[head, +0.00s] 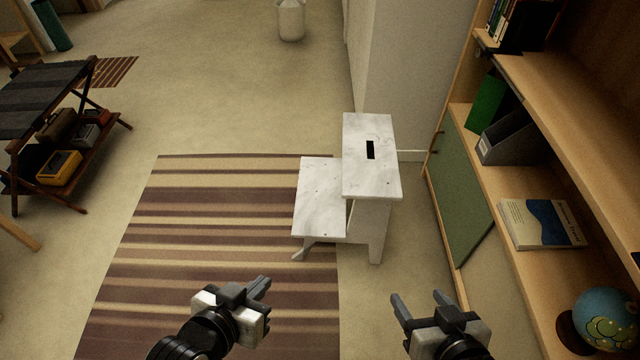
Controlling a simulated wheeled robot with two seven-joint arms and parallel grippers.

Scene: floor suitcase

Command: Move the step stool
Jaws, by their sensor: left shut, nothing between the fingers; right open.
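The step stool (319,196) is white with a marbled, worn look and has two steps. Its higher step, on the right, has a dark handle slot. It stands upright, its lower step over the right edge of the striped rug. My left gripper (264,287) is shut and empty, in front of the stool and to its left, over the rug. My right gripper (421,300) is open and empty, in front of the stool and to its right. Neither gripper touches the stool.
A shelf unit (510,185) with books and a globe (606,318) stands along the right. A wall end (405,80) is just behind the stool. The striped rug (215,215) is bare left of the stool. A dark rack (40,105) with cases stands at far left.

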